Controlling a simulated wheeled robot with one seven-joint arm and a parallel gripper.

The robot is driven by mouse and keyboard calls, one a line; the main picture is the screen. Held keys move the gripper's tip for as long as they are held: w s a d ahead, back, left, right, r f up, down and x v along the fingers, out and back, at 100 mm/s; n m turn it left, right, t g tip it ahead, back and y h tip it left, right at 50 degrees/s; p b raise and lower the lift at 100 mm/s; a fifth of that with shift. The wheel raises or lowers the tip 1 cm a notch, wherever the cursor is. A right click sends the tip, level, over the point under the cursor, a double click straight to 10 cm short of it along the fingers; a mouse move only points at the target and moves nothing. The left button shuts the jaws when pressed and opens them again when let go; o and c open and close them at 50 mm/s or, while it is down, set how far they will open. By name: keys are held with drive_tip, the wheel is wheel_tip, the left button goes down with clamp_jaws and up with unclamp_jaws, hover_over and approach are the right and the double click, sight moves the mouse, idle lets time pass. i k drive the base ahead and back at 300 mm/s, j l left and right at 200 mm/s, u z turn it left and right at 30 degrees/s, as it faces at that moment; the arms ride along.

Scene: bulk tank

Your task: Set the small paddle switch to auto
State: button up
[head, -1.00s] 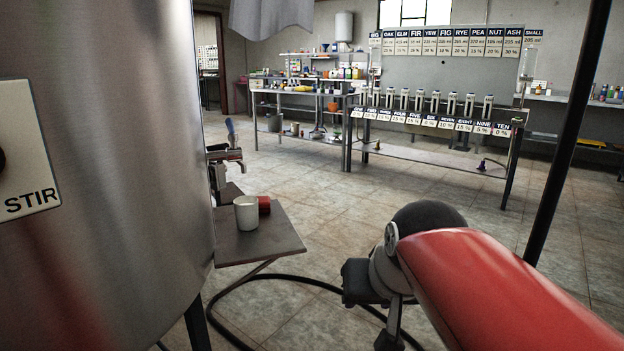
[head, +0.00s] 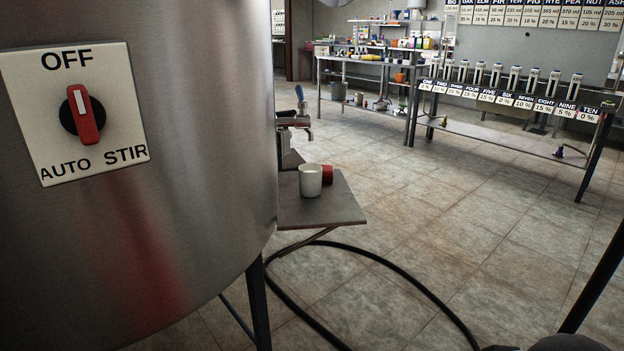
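The paddle switch (head: 86,120) is a red handle on a black round base, on a white plate (head: 125,110) fixed to the steel tank (head: 215,200) at the left of the head view. The plate reads OFF at the top, AUTO at lower left and STIR at lower right. The handle stands nearly upright, its white mark at the upper end towards OFF. My gripper is not in view; only dark bits of my arm show at the bottom right edge.
A small shelf (head: 345,212) right of the tank holds a white cup (head: 310,181) and a red cup (head: 327,174). A black hose (head: 400,270) curves over the floor. A rack of labelled dispensers (head: 515,80) stands further back. The tiled floor between is largely clear.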

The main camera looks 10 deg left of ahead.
sight(81, 114)
drive_tip(key=u, duration=2)
